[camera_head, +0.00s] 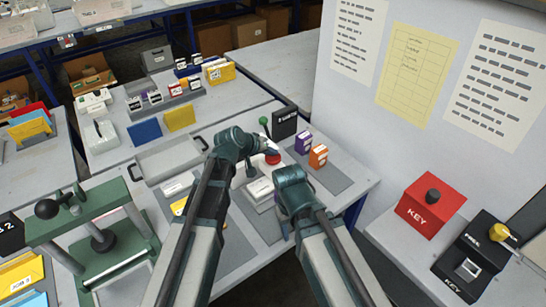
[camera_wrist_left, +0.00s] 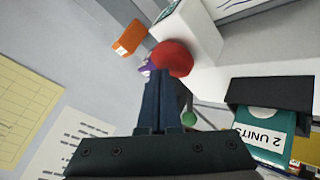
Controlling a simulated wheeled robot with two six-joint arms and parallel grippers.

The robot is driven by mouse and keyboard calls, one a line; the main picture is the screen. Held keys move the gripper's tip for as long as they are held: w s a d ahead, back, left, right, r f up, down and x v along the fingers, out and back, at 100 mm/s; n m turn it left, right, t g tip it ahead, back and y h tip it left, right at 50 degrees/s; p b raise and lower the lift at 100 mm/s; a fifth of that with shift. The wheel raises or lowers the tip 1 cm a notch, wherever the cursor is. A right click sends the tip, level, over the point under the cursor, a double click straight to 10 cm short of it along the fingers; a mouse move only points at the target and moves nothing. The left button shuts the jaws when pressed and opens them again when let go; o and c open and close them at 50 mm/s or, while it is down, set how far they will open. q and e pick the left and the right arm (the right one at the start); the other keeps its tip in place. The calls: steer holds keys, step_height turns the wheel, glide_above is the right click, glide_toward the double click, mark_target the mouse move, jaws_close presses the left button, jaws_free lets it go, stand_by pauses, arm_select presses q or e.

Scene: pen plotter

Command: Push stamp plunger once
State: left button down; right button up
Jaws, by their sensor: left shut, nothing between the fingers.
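The stamp's red plunger knob (camera_head: 272,157) sits on a white stamp body (camera_head: 246,178) on the middle table. In the left wrist view the round red knob (camera_wrist_left: 172,57) shows just beyond my fingertips, against the white body (camera_wrist_left: 200,30). My left gripper (camera_head: 266,146) is shut and empty, its tips close by the knob. The fingers (camera_wrist_left: 157,80) overlap the knob's lower edge in the wrist view; I cannot tell whether they touch. My right arm's wrist stands right of the stamp, and its fingers are hidden.
Purple (camera_head: 303,143) and orange (camera_head: 318,156) boxes stand right of the stamp. A green-knobbed lever (camera_head: 264,121) and black box (camera_head: 284,123) stand behind. A grey tray (camera_head: 170,158) and green press (camera_head: 100,240) are left. A wall panel (camera_head: 335,110) bounds the right.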

mark_target(271, 158)
arm_select(q)
steer(key=shift+f+b, duration=0.9)
steer(key=shift+f, duration=0.05)
stand_by(0.6)
steer(key=shift+r, duration=0.1)
steer(key=shift+r+p, duration=1.35)
steer(key=shift+p, duration=0.05)
step_height(271, 158, up, 5)
steer(key=p, duration=0.5)
stand_by(0.6)
